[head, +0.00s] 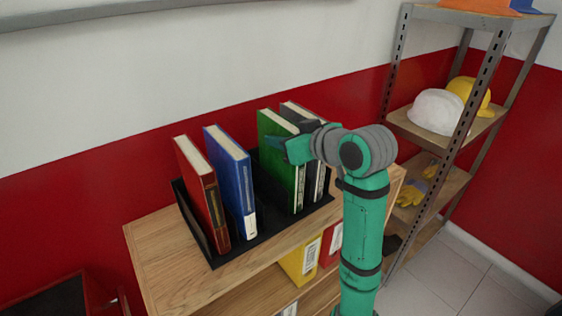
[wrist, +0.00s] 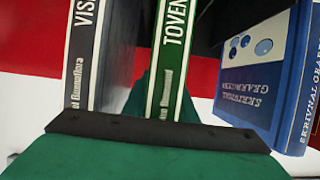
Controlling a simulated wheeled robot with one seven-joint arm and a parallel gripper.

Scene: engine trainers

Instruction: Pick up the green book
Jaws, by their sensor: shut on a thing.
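The green book (head: 279,160) stands upright in a black tray on top of the wooden shelf unit, between the blue book and the grey book. In the wrist view the green book (wrist: 170,62) shows its spine at the middle, with the lettering "TOVEN". My gripper (head: 297,146) is at the upper part of the green book in the head view. It is shut on the green book. The fingertips are largely hidden by the book and by my wrist. The book's lower end still appears within the tray; whether it touches the tray floor I cannot tell.
A blue book (head: 231,181) and a red book (head: 200,195) stand left in the black tray (head: 262,238). A grey book (head: 318,182) stands close on the right. A metal rack (head: 396,75) with helmets is at right. More binders sit on the lower shelf.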

